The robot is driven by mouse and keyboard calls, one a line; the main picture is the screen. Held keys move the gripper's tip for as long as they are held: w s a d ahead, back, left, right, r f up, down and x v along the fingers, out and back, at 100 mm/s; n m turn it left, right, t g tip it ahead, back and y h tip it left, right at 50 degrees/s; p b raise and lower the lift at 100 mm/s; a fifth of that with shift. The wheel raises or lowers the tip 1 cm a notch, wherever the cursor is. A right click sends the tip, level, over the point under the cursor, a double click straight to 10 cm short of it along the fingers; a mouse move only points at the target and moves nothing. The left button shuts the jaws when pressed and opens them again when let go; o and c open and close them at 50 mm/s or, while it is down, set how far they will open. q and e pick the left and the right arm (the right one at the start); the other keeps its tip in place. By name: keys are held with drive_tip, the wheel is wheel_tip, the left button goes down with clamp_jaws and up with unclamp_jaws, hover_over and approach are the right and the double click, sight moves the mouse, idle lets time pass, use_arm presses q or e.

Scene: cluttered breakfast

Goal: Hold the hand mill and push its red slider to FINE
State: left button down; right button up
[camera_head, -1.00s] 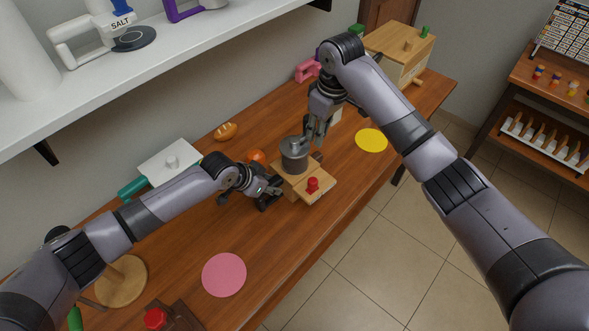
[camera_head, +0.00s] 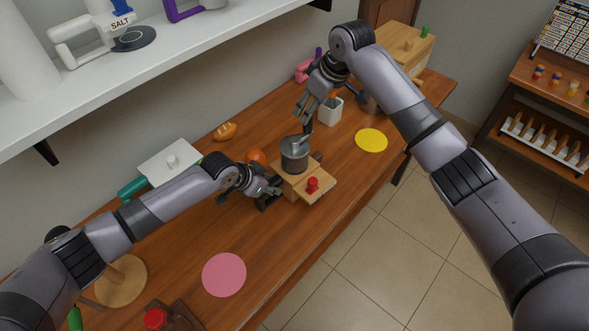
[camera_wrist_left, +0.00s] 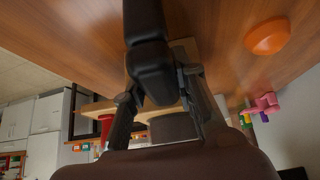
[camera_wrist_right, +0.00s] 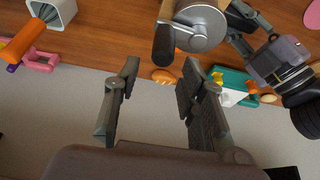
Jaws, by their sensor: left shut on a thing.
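The hand mill has a wooden base (camera_head: 290,186), a grey metal drum (camera_head: 294,160) and a dark-ended crank (camera_wrist_right: 163,42). A red knob (camera_head: 312,185) stands on the wooden board at its front. The drum also shows at the top of the right wrist view (camera_wrist_right: 200,28). My left gripper (camera_head: 274,192) is shut on the mill at its left side; in the left wrist view its fingers partly hide the base. My right gripper (camera_head: 302,116) is open and empty, above and behind the drum. Any FINE marking is too small to read.
A yellow disc (camera_head: 371,140) lies right of the mill, a pink disc (camera_head: 224,275) front left. An orange thing (camera_head: 256,156) and a bread roll (camera_head: 226,131) lie behind. A white holder (camera_head: 330,110) stands behind right. The table's front edge runs close to the mill.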

drive_tip(key=shift+f, duration=1.55)
drive_tip(key=shift+c, duration=0.2)
clamp_jaws()
